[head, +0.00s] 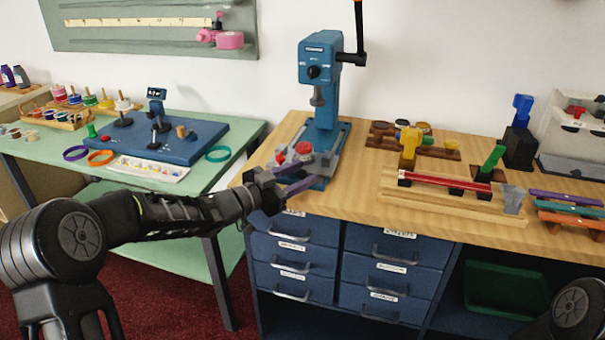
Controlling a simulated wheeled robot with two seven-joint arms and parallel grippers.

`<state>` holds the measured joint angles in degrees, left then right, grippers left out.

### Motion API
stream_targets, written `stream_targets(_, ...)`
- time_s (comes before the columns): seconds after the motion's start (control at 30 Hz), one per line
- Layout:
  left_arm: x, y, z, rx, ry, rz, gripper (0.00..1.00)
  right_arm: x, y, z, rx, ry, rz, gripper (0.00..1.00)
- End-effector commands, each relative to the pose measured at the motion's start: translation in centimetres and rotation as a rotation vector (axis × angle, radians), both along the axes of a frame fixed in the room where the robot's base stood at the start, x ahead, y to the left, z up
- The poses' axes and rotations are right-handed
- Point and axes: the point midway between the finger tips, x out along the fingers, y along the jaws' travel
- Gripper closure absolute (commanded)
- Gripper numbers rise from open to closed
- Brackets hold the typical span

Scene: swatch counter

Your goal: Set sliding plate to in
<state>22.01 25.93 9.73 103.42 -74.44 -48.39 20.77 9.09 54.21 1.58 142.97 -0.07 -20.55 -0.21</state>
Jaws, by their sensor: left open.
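A blue hand press (322,85) with a black lever stands at the back left of the wooden counter. At its base is a grey sliding plate (325,160) with red round parts (303,148) on or beside it. My left gripper (308,176) is at the front of the press base, open, its fingers pointing right close to the plate. The gripper hides part of the plate, so I cannot tell whether they touch or how far in the plate sits. Only part of my right arm shows at the lower right; its gripper is out of view.
Blue drawers (387,270) with metal handles sit under the counter. A wooden fixture (450,203) with a red bar and yellow clamp stands right of the press. A green table (50,150) with a blue board (180,148) stands at left. Bare counter lies between press and fixture.

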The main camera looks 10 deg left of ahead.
Motion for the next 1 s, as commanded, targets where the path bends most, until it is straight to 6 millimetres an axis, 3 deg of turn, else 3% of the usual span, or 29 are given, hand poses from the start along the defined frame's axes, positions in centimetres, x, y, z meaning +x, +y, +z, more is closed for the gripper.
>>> stream_targets(0.37,0.57,-0.47,0.03,0.0,0.0,0.0,0.57,0.0,0.0,0.0,0.0,0.0,0.0,1.0)
stream_targets(0.87,0.55,-0.44,0.03,0.001,-0.001,0.0,0.98,-0.01,0.0,0.0,0.0,0.0,0.0,1.0)
stream_targets(1.0,0.56,-0.44,0.02,0.001,-0.001,0.0,1.0,-0.01,0.0,0.0,0.0,0.0,0.0,1.0)
